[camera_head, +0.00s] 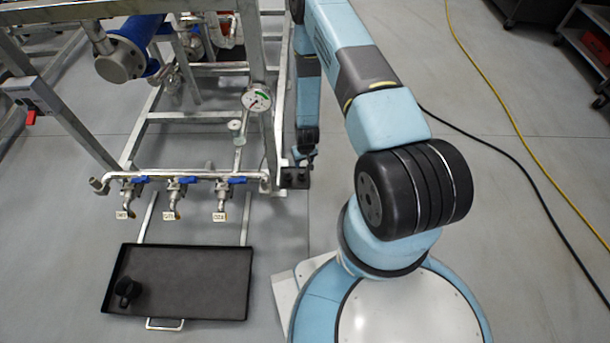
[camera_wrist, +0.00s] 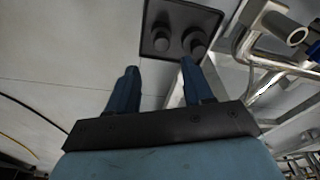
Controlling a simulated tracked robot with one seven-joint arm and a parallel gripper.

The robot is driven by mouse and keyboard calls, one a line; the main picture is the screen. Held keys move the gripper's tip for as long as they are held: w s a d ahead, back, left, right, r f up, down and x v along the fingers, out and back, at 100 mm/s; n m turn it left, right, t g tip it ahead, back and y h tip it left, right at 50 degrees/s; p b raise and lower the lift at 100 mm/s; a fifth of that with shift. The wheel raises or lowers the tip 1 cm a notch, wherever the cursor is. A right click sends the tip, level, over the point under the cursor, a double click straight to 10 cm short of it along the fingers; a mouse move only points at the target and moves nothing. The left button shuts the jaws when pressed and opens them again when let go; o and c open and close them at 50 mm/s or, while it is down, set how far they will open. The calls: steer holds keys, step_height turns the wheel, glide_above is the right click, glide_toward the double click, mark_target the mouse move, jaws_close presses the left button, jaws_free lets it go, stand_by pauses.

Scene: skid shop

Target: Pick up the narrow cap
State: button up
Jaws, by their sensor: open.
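Two dark round caps stand side by side on a small dark plate (camera_wrist: 178,12). In the wrist view the left cap (camera_wrist: 161,39) looks narrower than the right cap (camera_wrist: 195,42). My gripper (camera_wrist: 158,66) is open and empty, with its blue fingers spread toward the plate. The narrower cap shows between and beyond the fingertips, and the right fingertip shows just below the wider cap. In the head view my gripper (camera_head: 305,157) is above the small plate (camera_head: 293,180); the caps are small and partly hidden there.
A steel pipe frame (camera_head: 275,130) stands just left of the plate, with a gauge (camera_head: 256,98) and blue-handled valves (camera_head: 180,181). A black tray (camera_head: 200,270) holding a black mug-like object (camera_head: 127,291) is at lower left. A yellow cable (camera_head: 500,105) and a black cable (camera_head: 530,178) cross the floor at right.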

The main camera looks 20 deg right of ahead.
mark_target(302, 172)
steer(key=f, duration=0.5)
steer(key=shift+w+a+f, duration=0.1)
steer(key=shift+w+f, duration=0.2)
steer(key=shift+w, duration=0.1)
steer(key=shift+w+a+f, duration=0.1)
steer(key=shift+f, duration=1.2)
steer(key=shift+w+f, duration=0.1)
steer(key=shift+f, duration=1.2)
steer(key=c, duration=0.8)
